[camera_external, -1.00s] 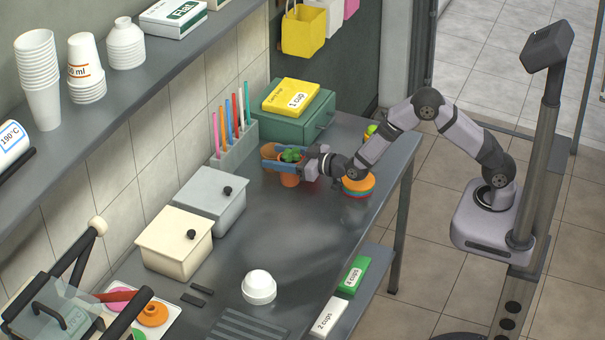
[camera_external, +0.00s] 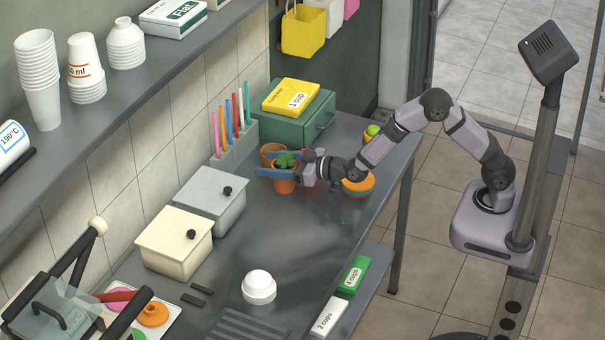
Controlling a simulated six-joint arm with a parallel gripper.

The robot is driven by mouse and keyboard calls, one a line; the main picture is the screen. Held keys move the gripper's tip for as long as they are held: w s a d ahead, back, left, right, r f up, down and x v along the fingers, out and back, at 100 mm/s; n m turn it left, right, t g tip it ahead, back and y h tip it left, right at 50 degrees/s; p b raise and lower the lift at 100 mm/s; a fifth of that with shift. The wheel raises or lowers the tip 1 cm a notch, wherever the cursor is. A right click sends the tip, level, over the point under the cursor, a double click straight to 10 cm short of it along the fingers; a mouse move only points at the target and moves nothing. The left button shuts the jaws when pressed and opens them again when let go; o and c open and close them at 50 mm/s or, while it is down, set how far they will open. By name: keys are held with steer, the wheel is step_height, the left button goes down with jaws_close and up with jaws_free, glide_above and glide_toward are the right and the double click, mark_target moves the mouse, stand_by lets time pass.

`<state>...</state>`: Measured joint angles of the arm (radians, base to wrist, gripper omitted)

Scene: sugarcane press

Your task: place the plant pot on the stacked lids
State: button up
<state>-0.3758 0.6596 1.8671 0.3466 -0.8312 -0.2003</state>
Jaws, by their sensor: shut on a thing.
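The plant pot (camera_external: 284,184) is a small terracotta pot with a green plant (camera_external: 286,161) in it. My gripper (camera_external: 274,163) is shut on the plant pot, its blue fingers on either side near the rim. The pot is upright; I cannot tell whether its base touches the table. My arm hides part of the stack.
Another terracotta pot (camera_external: 270,151) stands just behind the held one. A pen holder (camera_external: 236,147) and a green box (camera_external: 300,122) with a yellow box (camera_external: 291,96) on top stand behind. The middle table (camera_external: 290,235) is clear.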

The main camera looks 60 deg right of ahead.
steer(key=s+a+r+n+y, duration=0.1)
steer(key=s+a+r+y, duration=0.1)
steer(key=a, duration=0.9)
steer(key=s+a+r+n+g+y, duration=0.1)
steer(key=s+a+r+n+y, duration=0.1)
steer(key=a, duration=1)
steer(key=s+a+r+n+g+y, duration=0.1)
steer(key=s+a+r, duration=0.3)
steer(key=a, duration=0.7)
steer(key=shift+s+a+r+n+y, duration=0.2)
steer(key=shift+s+n+y, duration=0.2)
steer(key=shift+y, duration=0.3)
steer(key=shift+f+b, duration=0.15)
steer(key=shift+b, duration=0.15)
step_height(320, 180, down, 10)
steer(key=shift+f, duration=0.1)
steer(key=o, duration=1.3)
